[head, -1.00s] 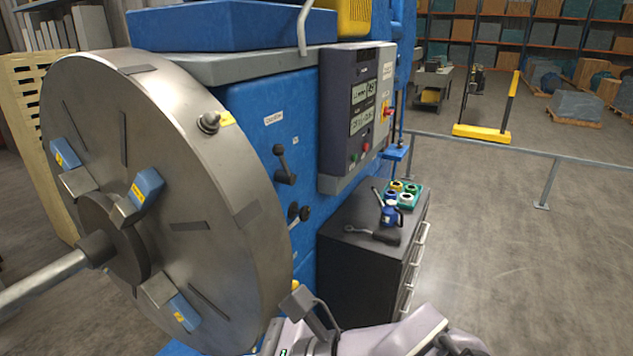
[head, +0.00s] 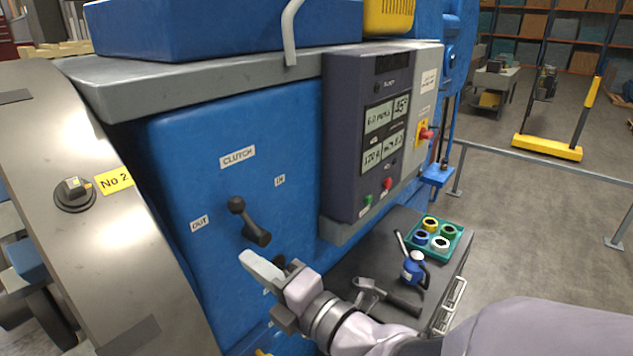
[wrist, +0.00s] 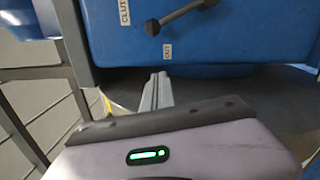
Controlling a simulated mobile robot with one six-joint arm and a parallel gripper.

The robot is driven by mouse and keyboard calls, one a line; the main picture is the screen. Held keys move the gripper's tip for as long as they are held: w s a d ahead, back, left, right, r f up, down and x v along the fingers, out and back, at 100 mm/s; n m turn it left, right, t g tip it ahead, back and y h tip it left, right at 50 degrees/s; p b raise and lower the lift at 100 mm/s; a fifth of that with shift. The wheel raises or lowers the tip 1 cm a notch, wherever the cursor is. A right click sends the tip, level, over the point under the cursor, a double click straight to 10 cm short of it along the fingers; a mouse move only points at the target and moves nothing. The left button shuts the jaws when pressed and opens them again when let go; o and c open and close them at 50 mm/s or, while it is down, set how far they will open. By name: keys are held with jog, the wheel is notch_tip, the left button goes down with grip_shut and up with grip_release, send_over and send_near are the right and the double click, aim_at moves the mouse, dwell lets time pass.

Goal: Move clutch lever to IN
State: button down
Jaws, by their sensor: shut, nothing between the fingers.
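The clutch lever (head: 247,219) is a dark arm with a round knob on the blue panel. It leans up and left from its hub, on the OUT side. It also shows at the top of the wrist view (wrist: 178,18). The OUT label (head: 199,223) is left of it, the IN label (head: 279,180) up and right, and the CLUTCH label (head: 237,157) above. My gripper (head: 246,258) is shut and empty, its tips just below the lever hub in the head view, apart from the knob. In the wrist view the closed fingers (wrist: 157,92) point towards the panel.
The large steel disc (head: 90,200) stands close on the left. A grey control box (head: 350,140) juts out on the right. Below it, a dark cabinet (head: 340,283) carries a blue oil can (head: 413,268), a tool, and a green tray (head: 462,242) of coloured rings.

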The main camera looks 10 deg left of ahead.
jog(key=w+a, duration=0.7)
jog(key=w, duration=0.2)
jog(key=shift+a+r+p, duration=0.25)
jog(key=shift+r+p, duration=0.15)
jog(key=shift+p, duration=0.05)
jog(key=shift+d+r, duration=0.1)
jog(key=shift+r, duration=0.05)
jog(key=w+d+r+m+p, duration=0.2)
jog(key=w+d+m+p, duration=0.3)
jog(key=w+p, duration=0.5)
jog(key=shift+w+d+r+m+p, duration=0.25)
jog(key=shift+m+p, duration=0.25)
jog(key=shift+p, duration=2.95)
